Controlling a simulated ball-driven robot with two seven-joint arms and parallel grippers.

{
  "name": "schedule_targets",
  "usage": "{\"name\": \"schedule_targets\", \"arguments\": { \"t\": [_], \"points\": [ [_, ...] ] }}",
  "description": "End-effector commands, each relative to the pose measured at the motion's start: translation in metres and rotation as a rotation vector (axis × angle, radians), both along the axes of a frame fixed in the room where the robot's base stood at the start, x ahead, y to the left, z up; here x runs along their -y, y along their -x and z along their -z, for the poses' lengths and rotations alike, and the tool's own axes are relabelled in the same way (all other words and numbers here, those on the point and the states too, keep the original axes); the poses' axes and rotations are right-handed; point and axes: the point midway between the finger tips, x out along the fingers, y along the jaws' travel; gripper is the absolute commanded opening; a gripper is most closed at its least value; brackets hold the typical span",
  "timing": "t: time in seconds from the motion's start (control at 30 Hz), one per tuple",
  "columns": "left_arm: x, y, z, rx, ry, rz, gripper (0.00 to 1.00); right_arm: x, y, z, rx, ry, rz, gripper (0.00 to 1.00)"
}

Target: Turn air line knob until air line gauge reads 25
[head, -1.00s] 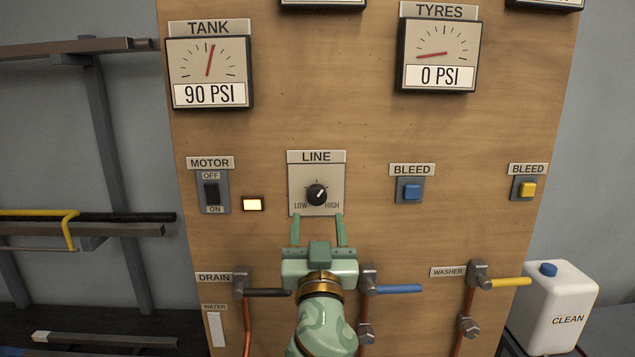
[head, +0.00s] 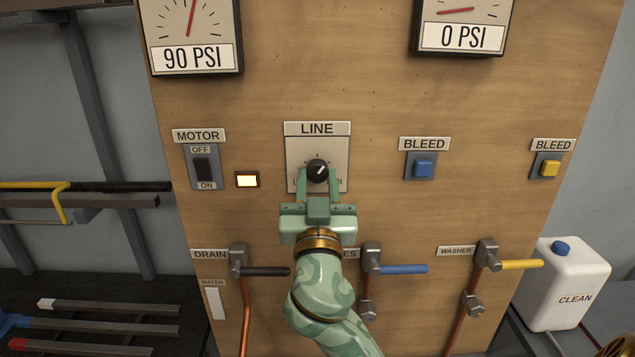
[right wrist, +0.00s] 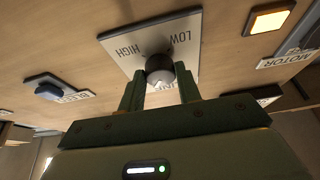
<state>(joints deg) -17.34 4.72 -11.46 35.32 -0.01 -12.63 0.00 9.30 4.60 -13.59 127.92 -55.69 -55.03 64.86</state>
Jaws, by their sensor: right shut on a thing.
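The air line knob (head: 317,168) is black with a pale pointer mark and sits on the LINE plate (head: 302,151) in the middle of the wooden board. Its pointer tilts up and right. My right gripper (head: 318,178) reaches up from below and is shut on the knob, one finger on each side. In the right wrist view the knob (right wrist: 159,66) shows between the fingertips, in front of the plate with LOW and HIGH. The fingers partly cover those words in the head view. The air line gauge is not in view. My left gripper is not in view.
The tank gauge (head: 190,58) reads 90 PSI and the tyres gauge (head: 465,38) 0 PSI. A motor switch (head: 203,168), lit lamp (head: 247,180) and blue bleed button (head: 424,169) flank the knob. Black (head: 265,271) and blue (head: 403,268) valve handles are beside my right arm.

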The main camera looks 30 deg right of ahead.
Motion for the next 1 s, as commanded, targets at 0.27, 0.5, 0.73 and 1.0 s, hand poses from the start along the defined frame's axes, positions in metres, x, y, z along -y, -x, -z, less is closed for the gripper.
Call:
{"name": "schedule_targets", "arguments": {
  "t": [0.27,0.5,0.73,1.0],
  "points": [
    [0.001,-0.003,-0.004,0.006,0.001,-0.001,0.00,0.001,0.000,-0.001,-0.021,0.032,0.001,0.11],
    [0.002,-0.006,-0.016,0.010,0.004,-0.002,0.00,0.002,0.001,-0.002,-0.092,0.149,0.001,0.11],
    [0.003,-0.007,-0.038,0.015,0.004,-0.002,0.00,0.004,0.003,-0.005,-0.201,0.325,-0.001,0.11],
    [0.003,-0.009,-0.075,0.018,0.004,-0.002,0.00,0.006,0.003,-0.008,-0.337,0.545,-0.001,0.11]
  ]
}}
